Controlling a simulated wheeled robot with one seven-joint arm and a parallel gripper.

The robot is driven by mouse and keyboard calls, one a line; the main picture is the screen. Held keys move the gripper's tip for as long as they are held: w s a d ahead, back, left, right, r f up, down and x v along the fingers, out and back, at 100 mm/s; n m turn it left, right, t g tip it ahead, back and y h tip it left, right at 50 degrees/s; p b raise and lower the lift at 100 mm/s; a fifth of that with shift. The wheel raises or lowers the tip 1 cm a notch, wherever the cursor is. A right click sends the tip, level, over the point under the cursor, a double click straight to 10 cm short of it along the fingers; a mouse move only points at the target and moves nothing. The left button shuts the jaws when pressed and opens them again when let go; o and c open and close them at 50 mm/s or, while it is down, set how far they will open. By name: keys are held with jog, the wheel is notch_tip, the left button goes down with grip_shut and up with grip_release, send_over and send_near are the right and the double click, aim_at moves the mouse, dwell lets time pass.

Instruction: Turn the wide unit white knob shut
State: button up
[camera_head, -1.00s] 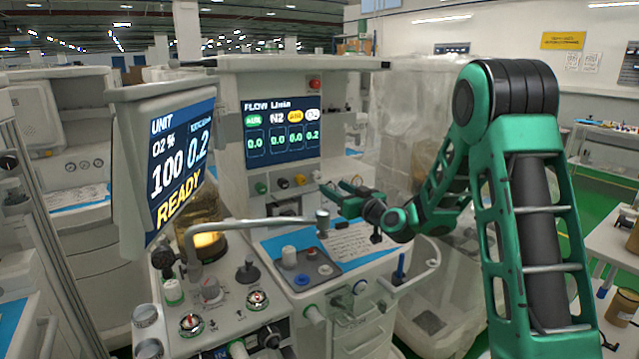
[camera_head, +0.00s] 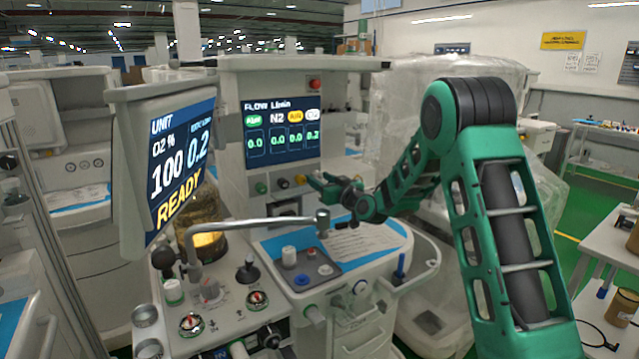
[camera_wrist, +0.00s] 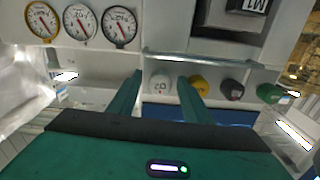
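The white knob (camera_wrist: 160,84) of the wide unit shows in the wrist view, between and just beyond my two green fingertips. It carries a small marking. My gripper (camera_wrist: 160,77) is open, with one finger on each side of the knob and a visible gap. I cannot tell whether either finger touches it. In the head view my gripper (camera_head: 318,181) is at the right end of the knob row, under the flow screen (camera_head: 283,131), and hides the white knob there.
A yellow knob (camera_wrist: 198,84), a dark knob (camera_wrist: 231,89) and a green knob (camera_wrist: 269,93) sit in the same row. A metal rail (camera_wrist: 208,61) runs close by. In the head view a bent metal arm (camera_head: 250,222) stands in front of the unit, beside a tilted monitor (camera_head: 178,165).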

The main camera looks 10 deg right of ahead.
jog(key=c, duration=0.9)
jog(key=shift+m, duration=0.7)
jog(key=o, duration=1.1)
jog(key=v, duration=1)
jog(key=shift+s, duration=0.35)
jog(key=shift+d, duration=0.15)
